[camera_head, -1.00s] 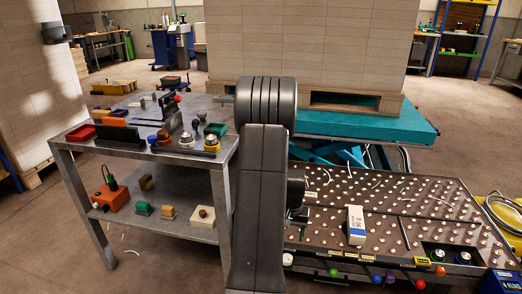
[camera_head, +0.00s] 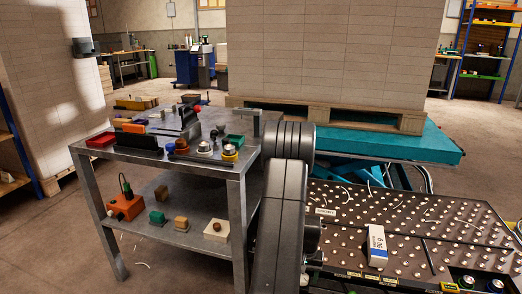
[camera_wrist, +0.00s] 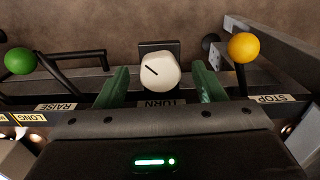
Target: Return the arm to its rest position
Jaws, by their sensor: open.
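My arm rises through the middle of the head view, and its end is hidden there behind my own links. In the wrist view my gripper (camera_wrist: 160,88) is open, with two green fingers apart. A white round knob (camera_wrist: 159,72) with a dark line shows between and beyond the fingers, above a label reading TURN (camera_wrist: 161,104). I cannot tell whether the fingers touch the knob; nothing is seen clamped.
The wrist view shows a green ball lever (camera_wrist: 20,61) by RAISE and a yellow ball lever (camera_wrist: 243,47) by STOP. The head view shows a roller table (camera_head: 440,240) with a white box (camera_head: 377,246), a metal cart (camera_head: 240,180) with tools, and a teal lift (camera_head: 440,150) under a pallet stack.

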